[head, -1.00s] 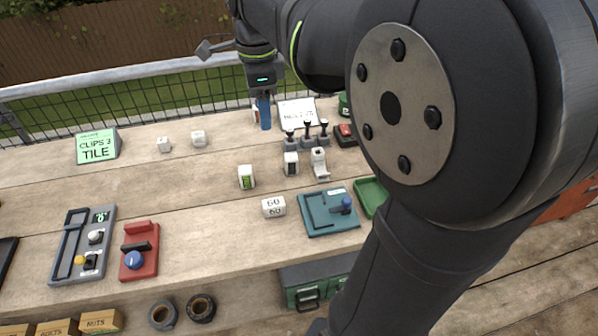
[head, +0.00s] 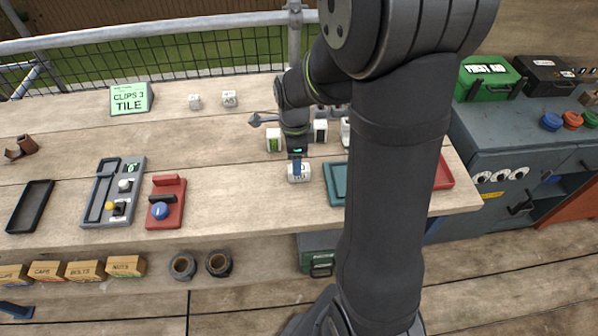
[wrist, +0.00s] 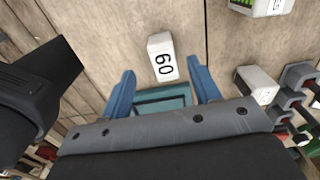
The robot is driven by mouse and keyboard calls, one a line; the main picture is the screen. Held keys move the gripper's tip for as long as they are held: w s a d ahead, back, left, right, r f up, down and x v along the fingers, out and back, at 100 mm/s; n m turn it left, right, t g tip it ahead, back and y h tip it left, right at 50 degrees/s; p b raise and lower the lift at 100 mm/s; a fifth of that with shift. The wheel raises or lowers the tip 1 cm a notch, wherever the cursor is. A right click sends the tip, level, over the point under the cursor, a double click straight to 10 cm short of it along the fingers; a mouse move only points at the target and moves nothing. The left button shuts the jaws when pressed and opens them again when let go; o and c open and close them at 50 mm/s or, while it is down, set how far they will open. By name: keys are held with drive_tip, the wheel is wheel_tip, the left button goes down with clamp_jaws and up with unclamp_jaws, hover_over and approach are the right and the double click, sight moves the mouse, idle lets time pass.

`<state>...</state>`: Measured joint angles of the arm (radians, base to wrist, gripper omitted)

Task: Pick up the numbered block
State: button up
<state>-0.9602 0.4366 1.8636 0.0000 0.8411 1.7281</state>
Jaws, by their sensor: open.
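The numbered block (head: 298,173) is a small white block on the plank bench, partly hidden by my gripper in the head view. In the wrist view the numbered block (wrist: 162,57) shows a black "60" on its face. My gripper (head: 297,163) is over the block in the head view. In the wrist view the blue fingers of my gripper (wrist: 163,82) are spread apart, one to each side of the block's line and short of it. Nothing is between the fingertips. I cannot tell the exact height above the block.
A teal tray (head: 337,184) lies just right of the block, partly behind my arm. A white block with a green face (head: 274,140) and a dark-faced one (head: 320,131) stand behind. A red fixture (head: 166,203) lies left; bench between is clear.

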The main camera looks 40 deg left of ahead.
sight(306, 172)
drive_tip(key=shift+w+a+f, duration=0.1)
drive_tip(key=shift+a+f, duration=0.05)
drive_tip(key=shift+f, duration=2.95)
drive_tip(key=c, duration=1.1)
